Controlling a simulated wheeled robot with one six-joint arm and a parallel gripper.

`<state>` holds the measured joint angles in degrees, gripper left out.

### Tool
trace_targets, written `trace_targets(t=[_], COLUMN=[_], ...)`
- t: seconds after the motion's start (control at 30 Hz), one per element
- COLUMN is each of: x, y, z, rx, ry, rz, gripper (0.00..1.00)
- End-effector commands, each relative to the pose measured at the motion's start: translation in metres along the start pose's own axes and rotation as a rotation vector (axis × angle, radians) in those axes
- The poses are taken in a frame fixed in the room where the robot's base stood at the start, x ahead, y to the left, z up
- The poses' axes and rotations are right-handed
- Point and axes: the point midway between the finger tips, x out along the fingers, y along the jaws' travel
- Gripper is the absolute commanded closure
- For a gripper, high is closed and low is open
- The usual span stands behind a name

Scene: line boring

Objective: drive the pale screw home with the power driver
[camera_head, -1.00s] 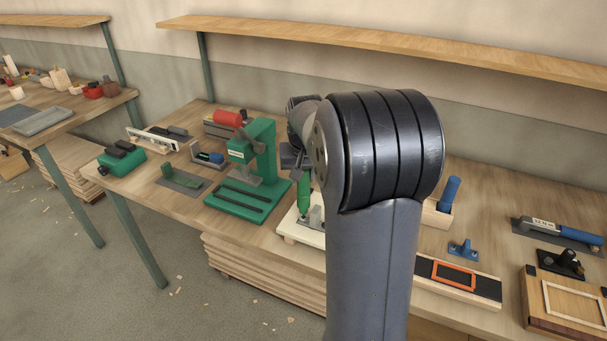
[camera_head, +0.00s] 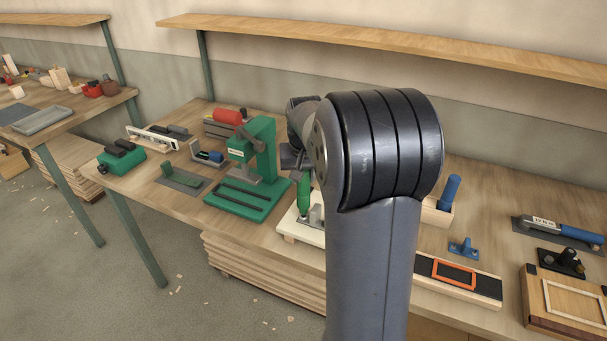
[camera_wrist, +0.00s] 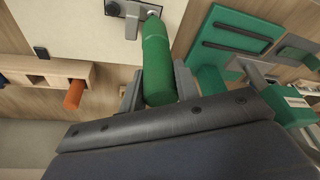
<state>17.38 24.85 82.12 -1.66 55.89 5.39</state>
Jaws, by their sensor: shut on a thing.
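My gripper (camera_wrist: 158,88) is shut on the green power driver (camera_wrist: 156,55), with one finger on each side of its body. In the head view the driver (camera_head: 305,194) stands upright over the pale board (camera_head: 288,221). Its lower end is at a grey metal fitting (camera_head: 317,214) on that board. The wrist view also shows the board (camera_wrist: 85,32) and the fitting (camera_wrist: 132,11) at the driver's far end. I cannot make out the pale screw, nor whether the driver's tip touches it. My own arm hides the right part of the board in the head view.
A green press (camera_head: 262,150) stands close left of the driver. A wooden block with a blue handle (camera_head: 449,190), a small blue part (camera_head: 463,247) and an orange frame (camera_head: 454,273) lie to the right. A shelf (camera_head: 380,42) runs along the wall above.

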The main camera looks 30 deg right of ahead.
Motion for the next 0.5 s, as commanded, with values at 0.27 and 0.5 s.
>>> trace_targets(t=[0.27, 0.5], x=[0.007, 0.013], y=[0.0, 0.0], z=[0.002, 0.004], rx=[0.0, 0.0], ry=[0.001, 0.001], rz=[0.0, 0.0], gripper=[1.0, 1.0])
